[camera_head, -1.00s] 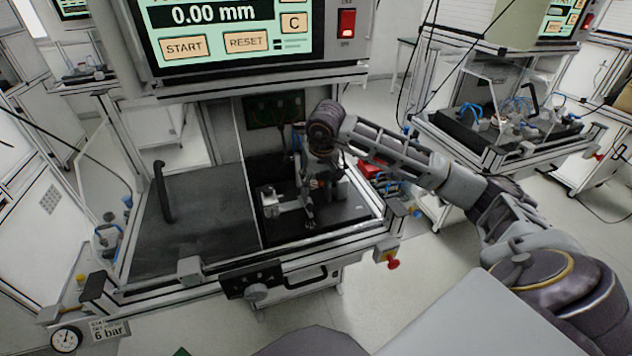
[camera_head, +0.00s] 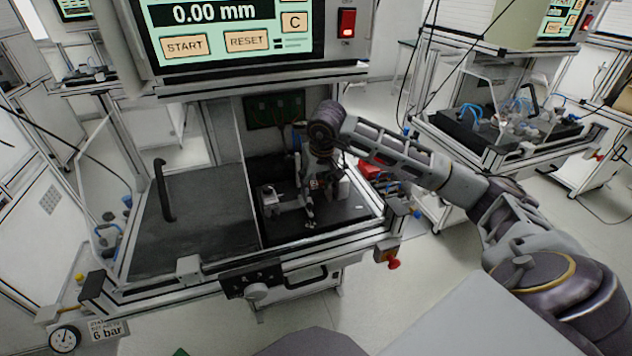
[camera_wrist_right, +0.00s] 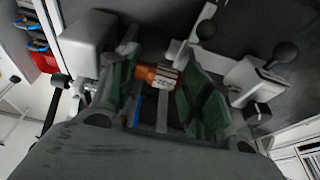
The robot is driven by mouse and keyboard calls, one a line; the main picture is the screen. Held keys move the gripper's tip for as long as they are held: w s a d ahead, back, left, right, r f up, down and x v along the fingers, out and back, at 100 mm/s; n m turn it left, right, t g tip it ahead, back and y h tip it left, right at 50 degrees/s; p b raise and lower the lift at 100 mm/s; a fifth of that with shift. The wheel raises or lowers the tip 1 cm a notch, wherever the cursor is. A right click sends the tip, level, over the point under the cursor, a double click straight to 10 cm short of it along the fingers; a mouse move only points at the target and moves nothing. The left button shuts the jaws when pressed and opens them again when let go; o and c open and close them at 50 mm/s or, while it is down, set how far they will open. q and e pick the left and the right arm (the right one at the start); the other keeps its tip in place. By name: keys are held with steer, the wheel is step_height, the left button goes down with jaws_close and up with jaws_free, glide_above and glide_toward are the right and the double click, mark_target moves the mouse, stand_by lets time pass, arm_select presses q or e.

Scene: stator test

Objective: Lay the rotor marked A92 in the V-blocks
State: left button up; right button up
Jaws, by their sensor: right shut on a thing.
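My right gripper (camera_head: 308,222) reaches down into the right bay of the test station. In the right wrist view its green-padded fingers (camera_wrist_right: 160,92) are shut on the rotor (camera_wrist_right: 157,76). The rotor has an orange-copper part and a pale band with an upside-down mark that looks like A92. In the head view the gripper mostly hides the rotor. A pale fixture block (camera_head: 268,198) stands left of the gripper, and another (camera_head: 343,187) stands to its right. I cannot make out the V-blocks' notches or whether the rotor touches them. My left gripper is out of view.
A grey panel with an upright black handle (camera_head: 163,190) fills the station's left side. The display housing (camera_head: 250,73) overhangs the bay. A frame rail (camera_head: 330,241) runs along its front. In the wrist view, black-knobbed levers (camera_wrist_right: 285,52) stand close to the right finger.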

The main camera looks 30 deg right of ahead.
steer(key=shift+s+d+f+g, duration=0.1)
steer(key=shift+s+f+g, duration=0.1)
steer(key=shift+f, duration=0.45)
steer(key=shift+s+d+f+g, duration=0.1)
steer(key=shift+s+f, duration=0.1)
steer(key=shift+f, duration=0.45)
steer(key=shift+c, duration=0.4)
steer(key=o, duration=1.5)
steer(key=shift+w+d+f, duration=0.25)
steer(key=shift+w+f, duration=0.1)
steer(key=shift+w, duration=0.05)
steer(key=shift+s+a+r, duration=0.1)
steer(key=shift+a, duration=0.05)
steer(key=shift+r, duration=0.1)
steer(key=shift+v, duration=0.8)
steer(key=v, duration=1.1)
